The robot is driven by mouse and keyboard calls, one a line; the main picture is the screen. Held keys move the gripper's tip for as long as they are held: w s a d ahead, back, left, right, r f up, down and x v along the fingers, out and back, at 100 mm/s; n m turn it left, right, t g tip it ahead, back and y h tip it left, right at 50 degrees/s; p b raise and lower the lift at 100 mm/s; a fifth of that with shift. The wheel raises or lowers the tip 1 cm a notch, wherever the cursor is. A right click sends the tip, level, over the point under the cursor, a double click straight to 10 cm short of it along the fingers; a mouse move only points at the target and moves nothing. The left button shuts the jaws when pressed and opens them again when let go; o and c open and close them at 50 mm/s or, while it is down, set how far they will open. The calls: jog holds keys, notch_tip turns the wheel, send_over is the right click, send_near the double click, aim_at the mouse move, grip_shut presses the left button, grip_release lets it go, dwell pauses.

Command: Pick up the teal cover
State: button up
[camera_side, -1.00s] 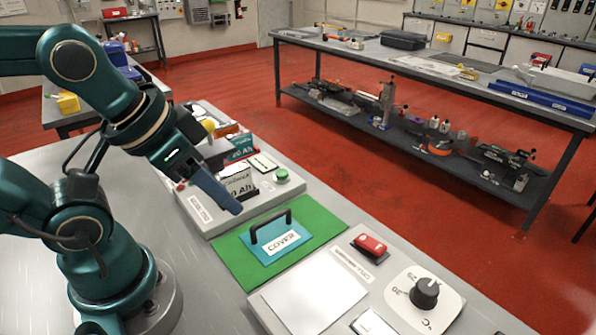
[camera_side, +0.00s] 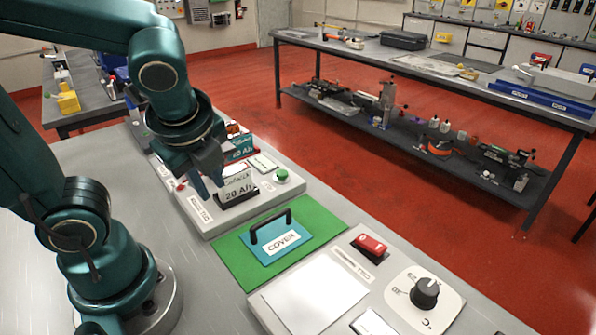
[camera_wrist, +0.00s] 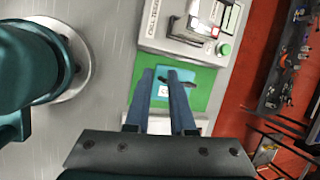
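The teal cover (camera_side: 265,250) lies flat on a green mat (camera_side: 235,268), with its black handle (camera_side: 271,226) upright and a white label reading COVER. My gripper (camera_side: 211,192) is up and to the left of the cover in the side view, pointing down, apart from it. In the wrist view my gripper (camera_wrist: 161,78) shows two fingers with a gap between them, empty. The cover (camera_wrist: 178,76) shows beyond the fingertips there, partly hidden by them.
Battery blocks marked 20 Ah (camera_side: 238,188) stand in a grey tray near my gripper, beside a green button (camera_side: 281,175). A red switch (camera_side: 370,244), a dial (camera_side: 425,292) and a white plate (camera_side: 314,294) lie to the cover's right and front.

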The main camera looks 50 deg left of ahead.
jog(key=w+f+m+y, duration=0.2)
jog(key=m, duration=0.4)
jog(key=m+t+y, duration=0.1)
jog(key=m+y, duration=0.3)
jog(key=m, duration=0.9)
send_over(263, 224)
jog(key=d, duration=0.1)
jog(key=f, duration=0.2)
jog(key=s+f, duration=0.1)
jog(key=f, duration=0.1)
jog(key=shift+f, duration=0.25)
jog(key=d+f+m, duration=0.1)
jog(key=d+f+m+t, duration=0.1)
jog(key=f+m, duration=0.1)
jog(key=shift+s+t+y, duration=0.15)
jog(key=shift+t+y, duration=0.15)
jog(key=shift+s+d+f, duration=0.1)
jog(key=shift+s+f, duration=0.05)
jog(key=shift+x, duration=2.45)
grip_shut()
